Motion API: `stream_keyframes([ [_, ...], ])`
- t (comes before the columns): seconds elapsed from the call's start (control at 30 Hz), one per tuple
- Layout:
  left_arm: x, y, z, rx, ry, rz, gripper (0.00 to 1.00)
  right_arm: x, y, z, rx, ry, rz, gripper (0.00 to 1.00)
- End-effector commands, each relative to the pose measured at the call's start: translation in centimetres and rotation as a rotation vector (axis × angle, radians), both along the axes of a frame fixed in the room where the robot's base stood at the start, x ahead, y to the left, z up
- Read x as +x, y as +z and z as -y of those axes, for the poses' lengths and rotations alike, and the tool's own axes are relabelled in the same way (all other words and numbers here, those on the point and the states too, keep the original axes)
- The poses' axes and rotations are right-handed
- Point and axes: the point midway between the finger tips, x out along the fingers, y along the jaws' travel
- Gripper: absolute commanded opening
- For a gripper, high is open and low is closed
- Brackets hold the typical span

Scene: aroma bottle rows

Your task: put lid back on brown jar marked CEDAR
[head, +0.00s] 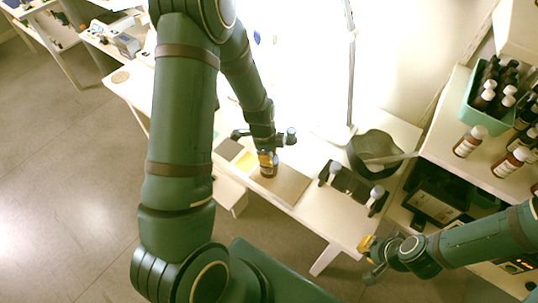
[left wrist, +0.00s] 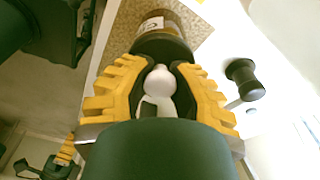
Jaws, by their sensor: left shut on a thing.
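A small brown jar (head: 268,171) with a pale label stands on a tan board on the white table. In the left wrist view the brown jar (left wrist: 172,22) is just beyond my fingertips, with a dark collar (left wrist: 160,47) at its near end. My left gripper (head: 266,157) is directly above the jar, its yellow fingers (left wrist: 160,75) shut around a white rounded lid (left wrist: 160,83). The label is too small to read. My right gripper (head: 370,259) hangs off the table's front edge; its fingers are unclear.
The tan board (head: 291,186) lies near the front edge. Capped brown bottles (head: 466,143) and a teal crate (head: 468,112) stand on the right shelf.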

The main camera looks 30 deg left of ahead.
Motion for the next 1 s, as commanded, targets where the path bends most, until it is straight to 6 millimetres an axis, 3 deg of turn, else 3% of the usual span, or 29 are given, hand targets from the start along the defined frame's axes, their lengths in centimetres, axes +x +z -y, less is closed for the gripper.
stream_keyframes([
  [1.0, 0.01, -0.33, 0.01, 0.0, 0.0, 0.0, 0.0, 0.0, -0.52, 0.0, 0.0, 0.0, 0.0, 0.0],
])
